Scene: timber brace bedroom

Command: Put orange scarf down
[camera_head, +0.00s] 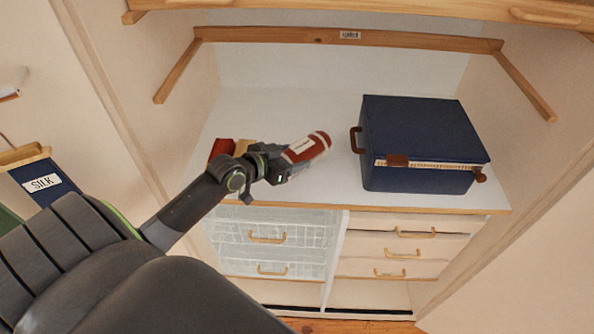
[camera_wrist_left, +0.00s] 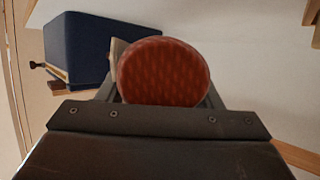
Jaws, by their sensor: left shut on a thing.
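The orange scarf (camera_head: 316,146) is a rolled, reddish-orange bundle with a pale band around it. My left gripper (camera_head: 290,163) is shut on it and holds it over the white shelf surface (camera_head: 283,105), left of the blue case. I cannot tell whether the roll touches the shelf. In the left wrist view the round, ribbed end of the scarf (camera_wrist_left: 163,72) fills the space between the fingers, with a pale edge of the band on its left. My right gripper is in neither view.
A dark blue case (camera_head: 420,140) with brown handles stands on the shelf's right side. Red and yellow items (camera_head: 222,149) sit partly hidden behind my left wrist. Drawers (camera_head: 400,245) lie below, a wooden rail (camera_head: 340,37) above. The shelf's back middle is clear.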

